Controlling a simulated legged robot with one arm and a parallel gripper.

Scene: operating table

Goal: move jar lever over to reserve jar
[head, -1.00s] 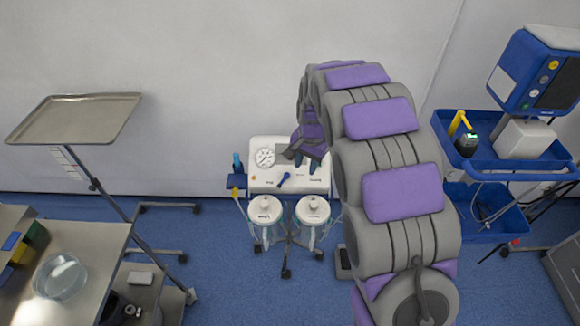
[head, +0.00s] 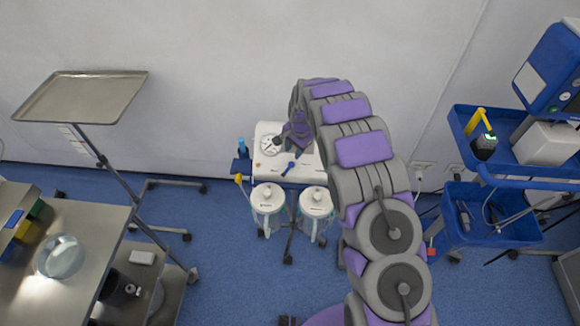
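The white suction unit (head: 264,170) stands on a wheeled stand near the wall, with a round gauge (head: 269,144) on its upper left. The blue jar lever (head: 289,168) sits on its front panel, tilted with one end low and left. Two clear jars with white lids hang below: a left jar (head: 268,200) and a right jar (head: 316,203). Their lid labels are too small to read. My gripper (head: 284,151) is above the lever, beside the gauge, and covers part of the panel. I cannot tell whether its fingers are open or touch anything.
A blue holder (head: 241,168) is on the unit's left side. A tray stand (head: 80,98) and a steel table (head: 88,240) with a glass bowl (head: 60,257) are at left. A blue cart (head: 500,170) is at right.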

